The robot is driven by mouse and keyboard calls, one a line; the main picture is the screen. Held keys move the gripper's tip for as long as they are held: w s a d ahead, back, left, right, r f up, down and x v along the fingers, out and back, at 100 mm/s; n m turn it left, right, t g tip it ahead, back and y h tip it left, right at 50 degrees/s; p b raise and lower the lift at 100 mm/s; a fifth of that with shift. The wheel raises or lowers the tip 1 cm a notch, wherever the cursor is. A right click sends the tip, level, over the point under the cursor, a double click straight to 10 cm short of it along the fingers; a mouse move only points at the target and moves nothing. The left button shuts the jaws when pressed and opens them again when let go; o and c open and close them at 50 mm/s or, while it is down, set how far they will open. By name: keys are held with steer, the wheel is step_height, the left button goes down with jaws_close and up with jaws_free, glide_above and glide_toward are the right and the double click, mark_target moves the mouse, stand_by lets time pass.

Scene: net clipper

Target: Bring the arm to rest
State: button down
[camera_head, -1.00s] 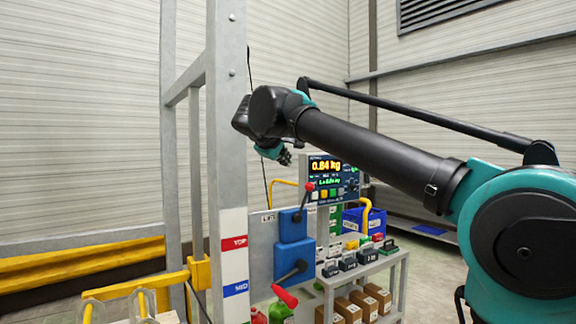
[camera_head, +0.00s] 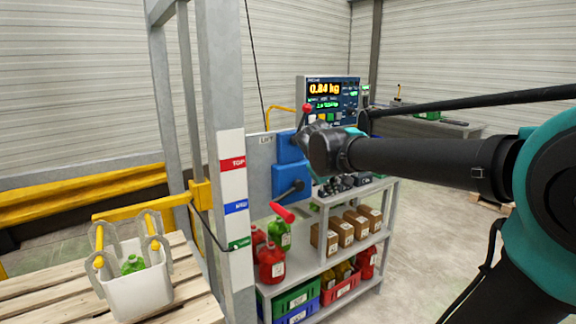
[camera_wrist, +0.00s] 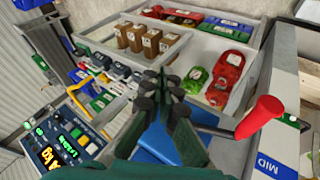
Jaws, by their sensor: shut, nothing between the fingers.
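My arm (camera_head: 430,160) reaches in from the right in the head view. Its wrist end (camera_head: 328,148) appears in front of the shelf unit, close to the blue lift-control box in the picture. My gripper (camera_wrist: 165,82) shows in the wrist view with its dark fingers together and nothing between them. Behind and below the fingers is the blue box (camera_wrist: 160,142), with its red-handled lever (camera_wrist: 262,115) to the right. I cannot tell the exact gap between fingers and box. In the head view the fingers are mostly hidden by my wrist.
A metal shelf unit (camera_head: 388,213) holds boxes, bottles and crates. A scale display (camera_head: 332,98) reads 0.84 kg. The grey post (camera_head: 222,90) stands left of the blue box (camera_head: 291,181). Floor is open at right.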

steer(key=s+d+f+m+g+y, duration=0.1)
steer(key=s+d+f+m, duration=0.1)
steer(key=s+f, duration=0.8)
steer(key=s+d+f+m+g+y, duration=0.1)
steer(key=s+d+f+m+y, duration=0.1)
steer(key=s+f, duration=0.9)
step_height(320, 180, down, 5)
steer(key=shift+d+r+m+g+y, duration=0.1)
steer(key=shift+d+m+g+y, duration=0.3)
steer(key=shift+d, duration=0.45)
